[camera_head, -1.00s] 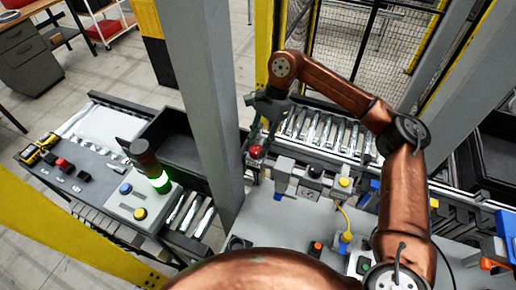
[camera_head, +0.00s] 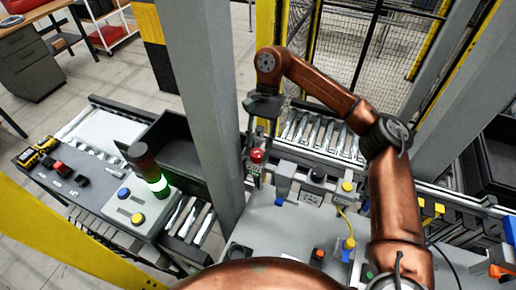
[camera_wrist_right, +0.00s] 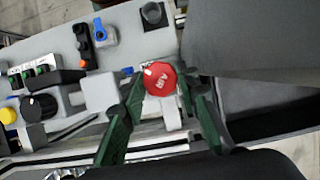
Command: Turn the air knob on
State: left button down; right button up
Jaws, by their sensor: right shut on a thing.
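The air knob (camera_wrist_right: 160,78) is red, with a white "AIR" label and a white mark near its upper left edge in the right wrist view. In the head view the red knob (camera_head: 257,156) sits atop a small grey unit beside the grey post. My right gripper (camera_wrist_right: 162,84) has one green-lined finger on each side of the knob and is shut on it. In the head view this gripper (camera_head: 260,146) reaches down to the knob from above. My left gripper is not in view.
The grey post (camera_head: 205,110) stands just left of the knob. Yellow (camera_head: 347,187) and black (camera_head: 317,174) knobs sit to its right on the fixture. A roller conveyor (camera_head: 325,133) runs behind.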

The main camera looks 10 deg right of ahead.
jog(key=o, duration=1.2)
jog(key=shift+c, duration=0.2)
jog(key=v, duration=1.2)
jog(key=shift+w, duration=0.1)
